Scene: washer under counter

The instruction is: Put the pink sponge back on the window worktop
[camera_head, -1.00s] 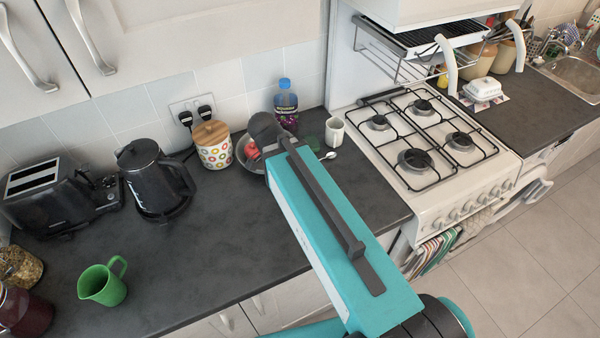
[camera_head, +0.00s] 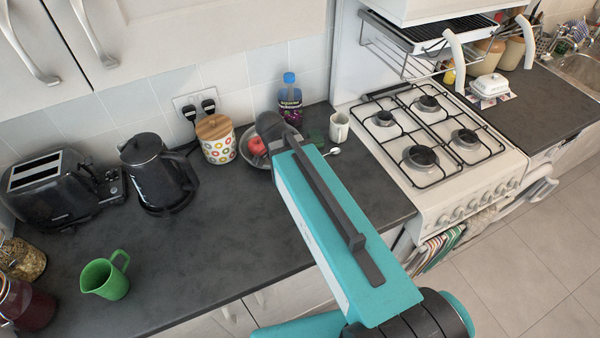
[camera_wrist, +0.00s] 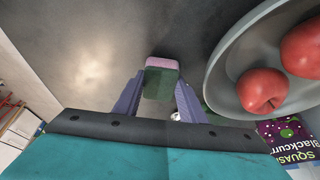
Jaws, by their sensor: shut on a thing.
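My gripper (camera_wrist: 159,84) shows in the wrist view, with its two fingers closed on the sides of the pink sponge (camera_wrist: 161,62). The sponge has a pink band at its far end and a green face towards the camera. It appears above a dark worktop; the gap below it cannot be judged. In the head view my arm hides the fingers and sponge. The dark worktop (camera_head: 225,225) runs along the wall left of the cooker. Another dark worktop (camera_head: 525,110) lies right of the cooker, by the sink. No window is in view, so I cannot tell which is the window worktop.
A bowl of red apples (camera_wrist: 222,85) stands close right of the gripper, with a squash bottle (camera_head: 289,100) behind. A mug (camera_head: 339,127), patterned canister (camera_head: 217,140), kettle (camera_head: 158,175), toaster (camera_head: 48,190), and green jug (camera_head: 104,278) stand around. The cooker (camera_head: 430,140) is right. The worktop's middle is clear.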

